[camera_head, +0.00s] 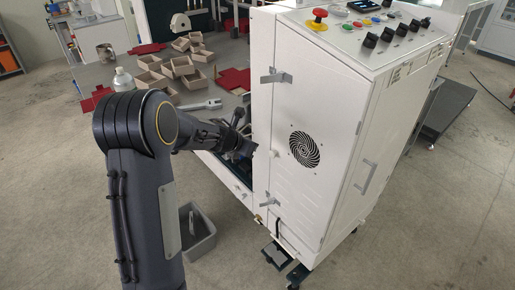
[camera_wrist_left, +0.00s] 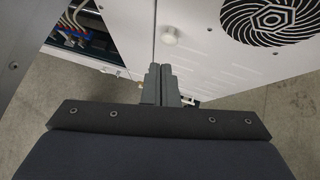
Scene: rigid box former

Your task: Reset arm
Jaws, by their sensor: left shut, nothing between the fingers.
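My left arm comes in from the left in the head view and reaches toward the white machine cabinet (camera_head: 312,110). My left gripper (camera_head: 250,148) is beside the cabinet's left edge, close to a small round knob. In the left wrist view the two fingers of my left gripper (camera_wrist_left: 161,72) are together with nothing between them. They point at the cabinet (camera_wrist_left: 222,66) near its door seam, below the white knob (camera_wrist_left: 169,35). I cannot tell whether they touch it. My right gripper is in neither view.
The cabinet has a fan grille (camera_head: 304,149), a red emergency button (camera_head: 317,19) and a door handle (camera_head: 366,177). A grey bin (camera_head: 198,236) stands on the floor. Several open boxes (camera_head: 181,66) and a wrench (camera_head: 201,105) lie on the grey table.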

